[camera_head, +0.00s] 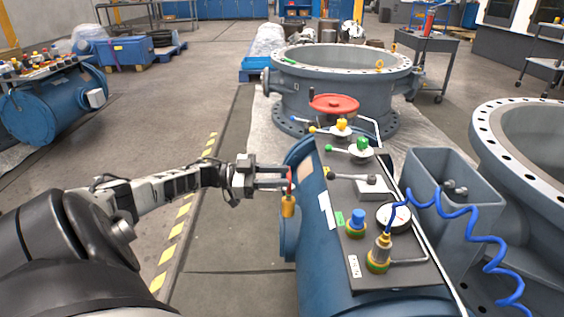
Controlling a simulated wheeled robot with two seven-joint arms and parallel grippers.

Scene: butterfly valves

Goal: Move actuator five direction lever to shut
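My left gripper (283,177) reaches in from the left, beside the near left side of the blue actuator cylinder (312,215). Its two fingers are apart, one above the other, with a gap between them. An upright red lever (290,177) on an orange-yellow base (288,206) stands right at the fingertips; I cannot tell whether they touch it. On the dark panel (410,270) are levers with a blue (293,118), a yellow (312,129), a green (329,147) and a dark (331,176) knob. No number or shut mark is readable. My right gripper is not in view.
A red handwheel (334,104) stands at the panel's far end. A gauge (394,216) and a coiled blue hose (478,237) are at its right. A grey bin (440,168) and large grey valve bodies (340,85) stand beyond.

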